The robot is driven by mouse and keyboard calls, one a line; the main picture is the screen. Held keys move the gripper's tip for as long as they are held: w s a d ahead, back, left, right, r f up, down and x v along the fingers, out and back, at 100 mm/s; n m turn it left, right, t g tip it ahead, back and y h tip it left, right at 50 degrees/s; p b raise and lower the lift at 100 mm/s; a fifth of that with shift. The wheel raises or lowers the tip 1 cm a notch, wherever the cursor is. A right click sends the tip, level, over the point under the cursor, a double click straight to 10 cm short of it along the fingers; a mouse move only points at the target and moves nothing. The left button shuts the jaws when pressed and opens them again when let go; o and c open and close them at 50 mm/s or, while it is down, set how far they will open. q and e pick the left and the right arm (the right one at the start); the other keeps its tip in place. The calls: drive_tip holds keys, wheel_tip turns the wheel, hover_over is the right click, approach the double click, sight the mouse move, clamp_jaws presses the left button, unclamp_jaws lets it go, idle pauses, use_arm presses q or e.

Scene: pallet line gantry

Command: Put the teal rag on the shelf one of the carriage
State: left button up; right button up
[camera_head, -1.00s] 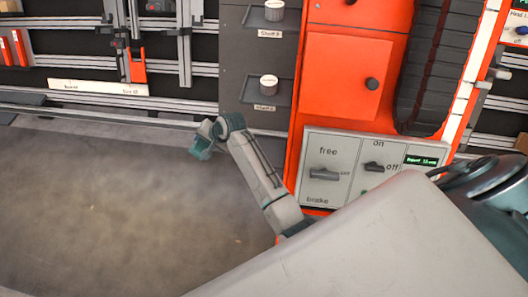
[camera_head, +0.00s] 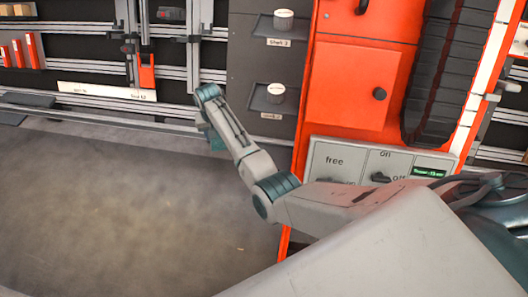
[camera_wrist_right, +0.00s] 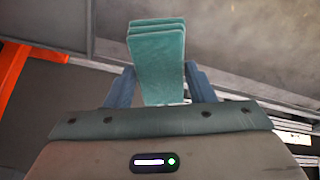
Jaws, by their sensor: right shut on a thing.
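The teal rag (camera_wrist_right: 158,62) is a folded, layered block between the two fingers of my right gripper (camera_wrist_right: 161,85) in the right wrist view. In the head view my right gripper (camera_head: 216,142) hangs at the end of my arm, left of the grey shelf column. A small teal patch shows there, but I cannot tell rag from gripper. The carriage is orange (camera_head: 340,85) with a grey column. Its lower shelf (camera_head: 262,102), whose label is blurred, holds a white round thing (camera_head: 275,92). My left gripper is out of view.
An upper shelf (camera_head: 274,30) labelled Shelf 2 holds another white round thing (camera_head: 283,18). A control panel (camera_head: 335,160) with levers is partly behind my arm. Rails and a rack (camera_head: 100,92) run along the back left. The grey floor (camera_head: 110,200) is clear.

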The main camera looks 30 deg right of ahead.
drive_tip(key=s+d+p, duration=0.1)
drive_tip(key=s+d, duration=0.2)
drive_tip(key=d, duration=0.1)
drive_tip(key=s+d+f+p, duration=0.1)
drive_tip(key=s+d, duration=0.2)
drive_tip(key=d, duration=0.1)
drive_tip(key=s+d+f+p, duration=0.1)
drive_tip(key=s+d, duration=0.2)
drive_tip(key=d, duration=0.1)
drive_tip(key=shift+s+d+f+p, duration=0.25)
drive_tip(key=shift+p, duration=0.05)
wheel_tip(320, 180, down, 4)
drive_tip(key=shift+r, duration=0.1)
drive_tip(key=shift+s+d+f, duration=0.1)
drive_tip(key=shift+f, duration=0.1)
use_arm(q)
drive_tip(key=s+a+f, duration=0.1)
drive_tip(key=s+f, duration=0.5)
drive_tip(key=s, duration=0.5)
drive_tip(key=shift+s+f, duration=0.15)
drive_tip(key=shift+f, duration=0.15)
use_arm(e)
drive_tip(key=shift+f, duration=0.15)
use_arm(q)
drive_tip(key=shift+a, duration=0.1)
use_arm(e)
drive_tip(key=o, duration=1)
drive_tip(key=shift+c, duration=0.2)
